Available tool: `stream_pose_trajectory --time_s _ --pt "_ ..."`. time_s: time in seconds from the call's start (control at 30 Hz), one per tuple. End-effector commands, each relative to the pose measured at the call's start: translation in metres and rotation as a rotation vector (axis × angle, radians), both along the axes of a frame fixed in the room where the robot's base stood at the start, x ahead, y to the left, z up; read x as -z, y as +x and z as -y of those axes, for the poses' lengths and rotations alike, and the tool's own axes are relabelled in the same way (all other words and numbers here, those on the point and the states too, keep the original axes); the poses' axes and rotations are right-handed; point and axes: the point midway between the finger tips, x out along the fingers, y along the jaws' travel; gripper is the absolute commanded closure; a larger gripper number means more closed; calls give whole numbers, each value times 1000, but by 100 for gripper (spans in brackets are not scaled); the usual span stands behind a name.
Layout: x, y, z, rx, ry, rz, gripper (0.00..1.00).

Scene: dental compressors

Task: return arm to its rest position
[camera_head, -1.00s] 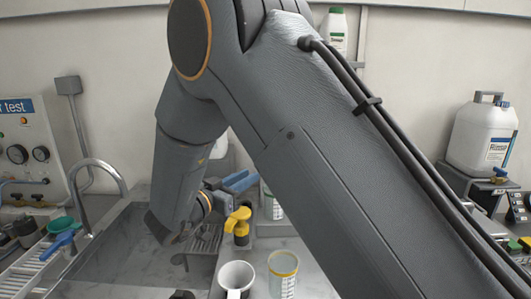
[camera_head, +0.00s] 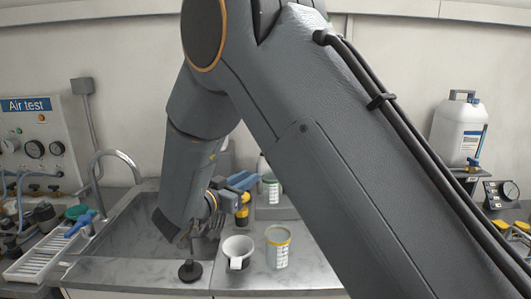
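My grey arm fills the middle of the head view, with its upper link running to the lower right and its forearm hanging down over the sink side.
A white cup (camera_head: 238,249) and a yellow-rimmed jar (camera_head: 278,248) stand below the wrist. A black knobbed piece (camera_head: 190,271) stands near the counter's front edge. The sink with its tap (camera_head: 116,158) is left. A white jug (camera_head: 459,131) stands right. My arm hides the counter's middle.

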Motion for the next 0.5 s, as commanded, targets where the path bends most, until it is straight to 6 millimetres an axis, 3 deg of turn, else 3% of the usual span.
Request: stream_pose_trajectory --time_s 0.5 --pt "4 44 44 -296 163 -173 80"
